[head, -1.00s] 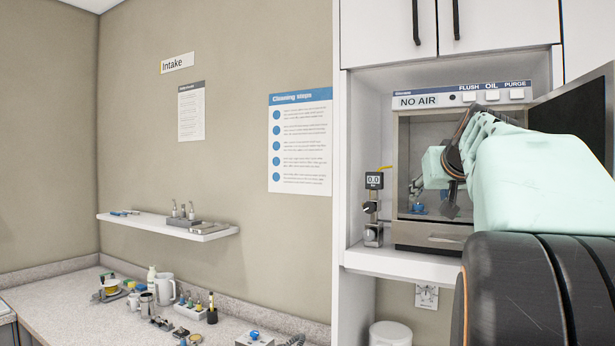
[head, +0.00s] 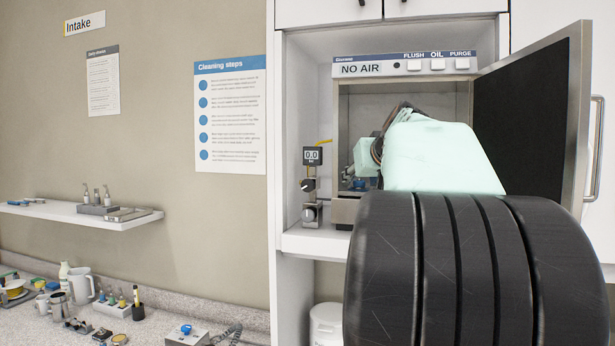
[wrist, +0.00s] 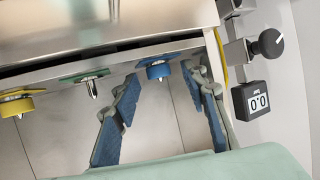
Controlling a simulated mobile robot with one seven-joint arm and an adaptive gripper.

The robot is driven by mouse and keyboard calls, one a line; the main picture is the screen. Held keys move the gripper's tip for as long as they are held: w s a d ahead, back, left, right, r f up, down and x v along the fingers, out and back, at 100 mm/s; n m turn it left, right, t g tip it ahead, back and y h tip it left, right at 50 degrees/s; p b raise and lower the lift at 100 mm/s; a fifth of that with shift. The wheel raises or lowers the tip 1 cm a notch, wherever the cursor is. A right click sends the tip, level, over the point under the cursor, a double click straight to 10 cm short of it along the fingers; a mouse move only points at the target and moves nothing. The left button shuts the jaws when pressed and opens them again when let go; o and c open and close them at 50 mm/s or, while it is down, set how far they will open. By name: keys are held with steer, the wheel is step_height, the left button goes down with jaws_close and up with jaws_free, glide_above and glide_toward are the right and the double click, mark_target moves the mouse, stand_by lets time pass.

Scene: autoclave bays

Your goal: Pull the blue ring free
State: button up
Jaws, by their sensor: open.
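The blue ring (wrist: 158,71) sits around a metal nozzle under a flat metal panel in the wrist view. My gripper (wrist: 161,84) is open, with one blue-padded finger on each side of the ring. The tips are close to it and a gap shows on both sides. In the head view my gripper reaches into the open cabinet bay, mostly hidden by my own arm. Small blue patches show there, but I cannot tell ring from finger pads.
A bare nozzle with a green base (wrist: 90,84) and a yellow ring (wrist: 17,106) lie left of the blue ring. A gauge reading 0.0 (head: 312,156) stands beside the bay. The NO AIR machine (head: 362,70) has its door (head: 530,110) open on the right.

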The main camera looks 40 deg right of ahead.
steer(key=shift+w+d, duration=0.1)
steer(key=shift+c, duration=0.4)
jaws_close()
steer(key=shift+r+p, duration=0.6)
steer(key=shift+r, duration=1.4)
